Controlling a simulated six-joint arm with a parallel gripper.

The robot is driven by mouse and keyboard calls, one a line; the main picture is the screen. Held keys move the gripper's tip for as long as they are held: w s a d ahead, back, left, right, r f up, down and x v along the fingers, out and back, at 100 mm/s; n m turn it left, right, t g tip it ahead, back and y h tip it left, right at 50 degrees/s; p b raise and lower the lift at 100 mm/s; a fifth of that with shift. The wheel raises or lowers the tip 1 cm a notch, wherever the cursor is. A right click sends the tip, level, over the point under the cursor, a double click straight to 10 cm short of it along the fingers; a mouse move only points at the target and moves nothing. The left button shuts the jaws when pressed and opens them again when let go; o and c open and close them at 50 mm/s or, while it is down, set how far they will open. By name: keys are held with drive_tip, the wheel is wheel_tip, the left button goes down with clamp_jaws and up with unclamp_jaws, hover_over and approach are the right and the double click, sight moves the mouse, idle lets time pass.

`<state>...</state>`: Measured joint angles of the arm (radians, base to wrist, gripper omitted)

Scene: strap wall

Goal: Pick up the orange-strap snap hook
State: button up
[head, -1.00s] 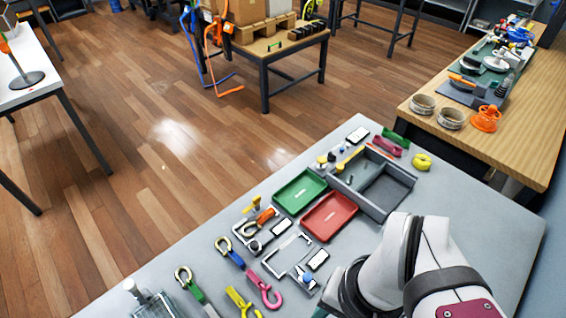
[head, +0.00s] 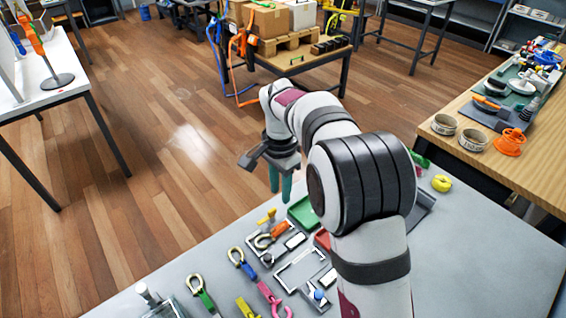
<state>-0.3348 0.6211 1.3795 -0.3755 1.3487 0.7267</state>
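The orange-strap snap hook lies on the grey table, its short orange strap (head: 280,229) at the upper right and its pale metal hook (head: 263,241) at the lower left. It lies among small items in a light frame. My gripper (head: 280,188) points down, raised above the far side of the table, just above the snap hook in the picture. Its two teal fingers stand slightly apart with nothing seen between them, so it looks open. Its height is hard to tell.
Blue-strap (head: 247,270) and green-strap (head: 206,300) hooks lie nearby, with pink (head: 268,292) and yellow (head: 246,307) ones. My arm covers much of the red tray (head: 322,239) and grey bin.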

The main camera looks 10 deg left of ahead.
sight(277, 228)
drive_tip(key=f, duration=1.1)
drive_tip(key=a+f, duration=0.1)
drive_tip(key=f, duration=0.4)
drive_tip(key=shift+w+f, duration=0.35)
drive_tip(key=shift+w, duration=0.05)
clamp_jaws()
drive_tip(key=shift+r, duration=0.1)
